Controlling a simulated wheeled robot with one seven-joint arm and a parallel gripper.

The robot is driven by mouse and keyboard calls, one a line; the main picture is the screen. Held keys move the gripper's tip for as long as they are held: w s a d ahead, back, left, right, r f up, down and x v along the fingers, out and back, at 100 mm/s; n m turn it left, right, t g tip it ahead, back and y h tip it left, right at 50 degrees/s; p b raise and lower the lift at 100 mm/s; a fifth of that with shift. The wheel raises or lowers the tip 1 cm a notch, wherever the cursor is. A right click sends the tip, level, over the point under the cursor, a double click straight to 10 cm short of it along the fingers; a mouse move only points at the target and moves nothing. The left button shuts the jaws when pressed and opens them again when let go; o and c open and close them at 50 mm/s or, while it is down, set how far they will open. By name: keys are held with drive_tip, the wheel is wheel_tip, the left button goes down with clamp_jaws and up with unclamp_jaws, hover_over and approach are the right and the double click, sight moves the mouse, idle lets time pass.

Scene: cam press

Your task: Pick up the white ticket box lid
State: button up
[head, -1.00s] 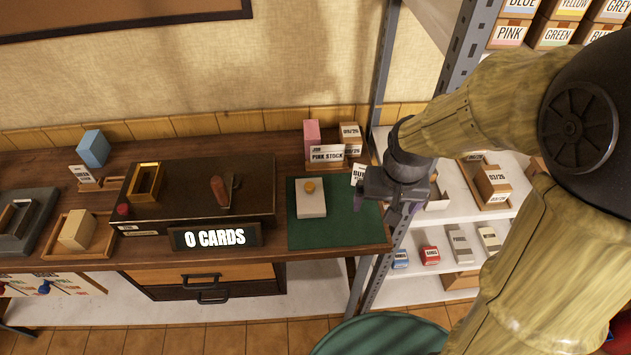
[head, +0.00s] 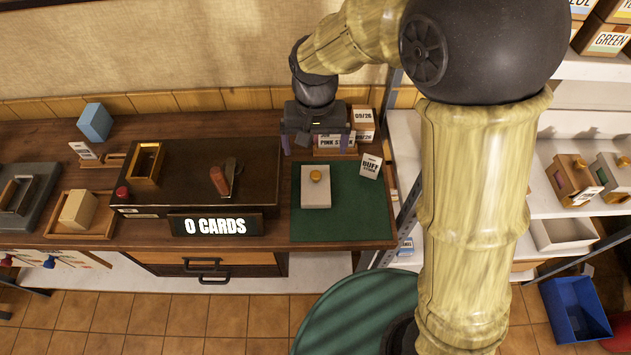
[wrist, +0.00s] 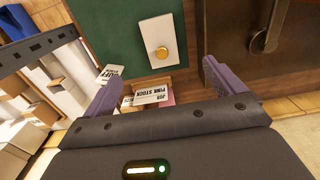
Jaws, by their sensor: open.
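The white lid (head: 316,199), a pale rectangular block with a round gold knob (head: 316,175), lies on the green mat (head: 345,215) at the right end of the bench. It also shows in the wrist view (wrist: 153,30), ahead of the fingers. My gripper (head: 315,144) is open and empty, its purple fingers apart. It hangs just behind the lid in the head view, over the stock boxes, and does not touch the lid.
The pink stock boxes (head: 335,152) stand at the back, partly hidden by my gripper. A buff stock card (head: 370,166) stands right of the lid. The dark press with its "0 CARDS" sign (head: 215,226) is to the left. The mat's front is clear.

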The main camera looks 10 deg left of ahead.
drive_tip(key=p, duration=0.2)
hover_over(316, 189)
wheel_tip(316, 189, down, 12)
drive_tip(key=shift+a+f, duration=0.1)
drive_tip(key=shift+f, duration=0.05)
drive_tip(key=shift+f, duration=0.1)
drive_tip(key=shift+f+p, duration=0.65)
drive_tip(key=shift+f, duration=1.85)
drive_tip(key=c, duration=1.1)
drive_tip(key=shift+o, duration=0.2)
drive_tip(key=shift+r, duration=0.1)
